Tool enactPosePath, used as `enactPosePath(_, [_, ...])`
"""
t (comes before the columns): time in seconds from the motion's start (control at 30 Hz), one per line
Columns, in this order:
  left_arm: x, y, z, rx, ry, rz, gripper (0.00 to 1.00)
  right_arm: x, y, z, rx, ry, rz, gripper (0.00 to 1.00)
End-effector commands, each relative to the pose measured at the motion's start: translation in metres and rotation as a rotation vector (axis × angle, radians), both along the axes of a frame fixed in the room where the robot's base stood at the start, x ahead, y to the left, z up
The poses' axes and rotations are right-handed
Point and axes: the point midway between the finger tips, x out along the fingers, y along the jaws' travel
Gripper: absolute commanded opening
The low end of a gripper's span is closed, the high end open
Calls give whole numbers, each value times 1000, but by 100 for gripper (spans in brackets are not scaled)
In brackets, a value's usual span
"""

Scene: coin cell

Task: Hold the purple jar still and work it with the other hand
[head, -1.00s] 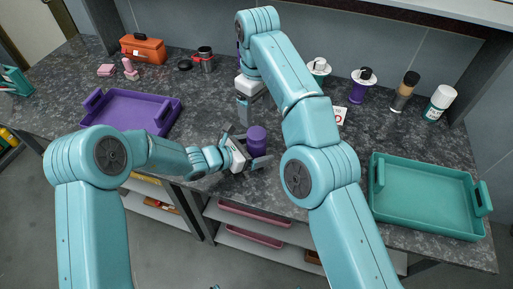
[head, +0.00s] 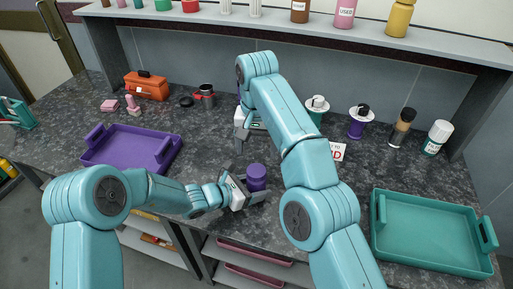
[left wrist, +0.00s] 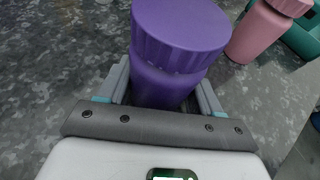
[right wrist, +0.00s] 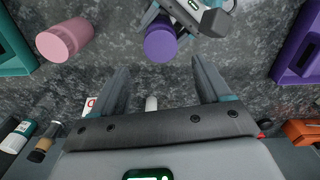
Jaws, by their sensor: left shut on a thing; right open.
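The purple jar (head: 256,172) stands upright near the front edge of the dark counter, with its ridged lid on. My left gripper (head: 250,192) is shut on its body, below the lid. The left wrist view shows the jar (left wrist: 178,45) between the two fingers (left wrist: 163,92). My right gripper (head: 241,133) is open and empty, behind the jar and apart from it. In the right wrist view the jar (right wrist: 160,40) lies beyond the open fingers (right wrist: 160,75), with my left gripper (right wrist: 200,18) beside it.
A pink jar (right wrist: 65,40) stands near the purple jar; my right arm hides it in the head view. A purple tray (head: 130,147) is at left, a teal tray (head: 430,235) at right. Several bottles and spools stand at the back right, near a small sign (head: 337,151).

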Motion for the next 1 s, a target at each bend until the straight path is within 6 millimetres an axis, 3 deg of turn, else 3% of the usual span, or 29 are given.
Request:
enactPosePath(0.2, [0,0,1,-1,-2,0,0,0,0,0,0,1,-423,77])
enactPosePath(0.33, [0,0,1,-1,-2,0,0,0,0,0,1,1,-549,77])
enactPosePath(0.77, [0,0,1,-1,-2,0,0,1,0,-23,-2,3,-589,77])
enactPosePath(1.0, [0,0,1,-1,-2,0,0,0,0,-61,-2,4,-589,77])
